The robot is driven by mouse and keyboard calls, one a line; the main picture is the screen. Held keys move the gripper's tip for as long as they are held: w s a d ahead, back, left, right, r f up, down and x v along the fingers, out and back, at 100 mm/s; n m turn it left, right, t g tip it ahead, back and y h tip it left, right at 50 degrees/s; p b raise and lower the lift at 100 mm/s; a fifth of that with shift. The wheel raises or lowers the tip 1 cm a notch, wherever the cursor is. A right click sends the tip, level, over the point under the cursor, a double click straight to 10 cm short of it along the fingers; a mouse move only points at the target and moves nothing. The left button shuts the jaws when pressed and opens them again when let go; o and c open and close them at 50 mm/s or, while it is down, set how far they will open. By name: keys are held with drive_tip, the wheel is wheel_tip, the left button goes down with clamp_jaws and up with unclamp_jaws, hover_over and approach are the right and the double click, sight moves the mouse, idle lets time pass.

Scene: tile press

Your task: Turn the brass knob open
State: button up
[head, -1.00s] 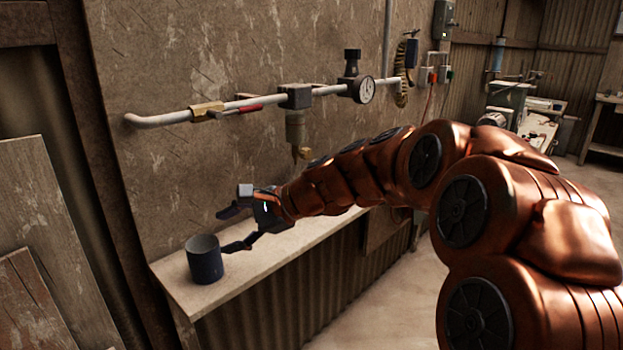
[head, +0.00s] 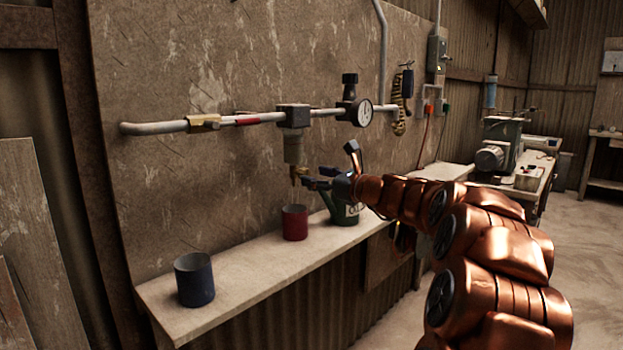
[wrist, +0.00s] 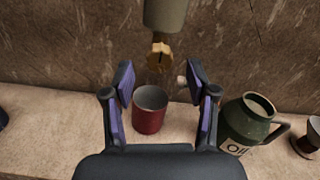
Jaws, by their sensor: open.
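The brass knob (head: 297,171) is at the bottom of a grey filter bowl (head: 294,147) hanging from the wall pipe. In the wrist view the brass knob (wrist: 160,57) shows just beyond the open jaws, roughly centred between the fingertips. My gripper (head: 314,179) is right beside the knob in the head view, on its right. In the wrist view my gripper (wrist: 160,76) is open with nothing between its pads. I cannot tell the exact gap to the knob.
A red cup (head: 295,223) stands on the shelf (head: 245,264) below the knob. A green oil can (head: 346,214) is to its right, a blue cup (head: 194,280) to the left. Above are a pipe (head: 154,128), a brass valve (head: 203,122) and a gauge (head: 364,112).

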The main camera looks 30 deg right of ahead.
sight(304, 174)
drive_tip(key=shift+x, duration=1.2)
drive_tip(key=shift+c, duration=0.4)
clamp_jaws()
